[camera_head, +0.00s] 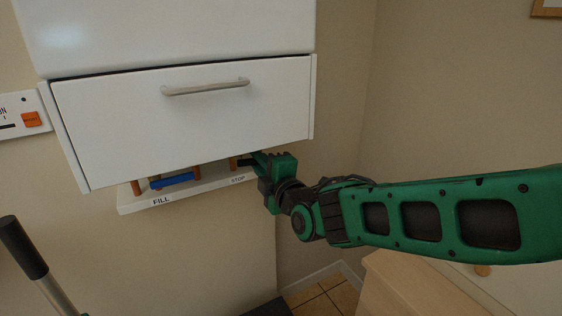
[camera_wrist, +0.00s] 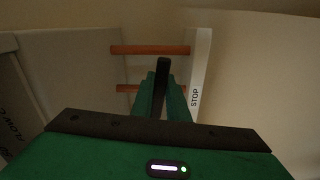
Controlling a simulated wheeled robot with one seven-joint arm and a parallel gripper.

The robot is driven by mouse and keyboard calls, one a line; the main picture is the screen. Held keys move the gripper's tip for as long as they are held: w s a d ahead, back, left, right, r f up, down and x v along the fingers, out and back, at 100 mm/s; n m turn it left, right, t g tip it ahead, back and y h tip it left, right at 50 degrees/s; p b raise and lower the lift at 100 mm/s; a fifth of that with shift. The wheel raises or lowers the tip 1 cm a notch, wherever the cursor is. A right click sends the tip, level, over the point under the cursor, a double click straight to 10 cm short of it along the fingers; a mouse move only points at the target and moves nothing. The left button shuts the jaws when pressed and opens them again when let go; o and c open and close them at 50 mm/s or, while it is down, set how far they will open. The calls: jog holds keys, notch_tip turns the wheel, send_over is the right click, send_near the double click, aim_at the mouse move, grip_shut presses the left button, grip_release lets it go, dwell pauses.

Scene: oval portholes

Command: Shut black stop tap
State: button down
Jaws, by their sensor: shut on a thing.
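The black stop tap (camera_head: 243,163) is under the white boiler, above the STOP label (camera_head: 238,181); only a short piece of its lever shows in the head view. In the wrist view its black lever (camera_wrist: 161,88) stands between the fingers. My gripper (camera_head: 258,161) reaches in from the right, under the boiler's front panel. In the wrist view my green gripper (camera_wrist: 165,95) is shut on the lever. Copper pipes (camera_wrist: 150,50) run behind it. The fingertips partly hide the tap body.
The blue fill tap (camera_head: 172,181) sits left of the stop tap, over the FILL label. The boiler's drop-front panel (camera_head: 190,115) with a handle hangs just above my gripper. A black-gripped bar (camera_head: 22,248) stands lower left. A wooden cabinet (camera_head: 395,290) stands lower right.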

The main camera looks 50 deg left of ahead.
jog(key=shift+w+d+r+n, duration=0.15)
jog(key=shift+w+n, duration=0.25)
jog(key=shift+n, duration=0.4)
jog(key=c, duration=1.7)
grip_release()
jog(key=shift+s+r, duration=0.1)
jog(key=shift+s, duration=0.05)
jog(key=shift+s+d, duration=0.1)
jog(key=shift+d, duration=0.05)
jog(key=d, duration=0.3)
jog(key=s+d, duration=0.1)
jog(key=d, duration=0.6)
jog(key=shift+s+d, duration=0.15)
jog(key=shift+s, duration=0.15)
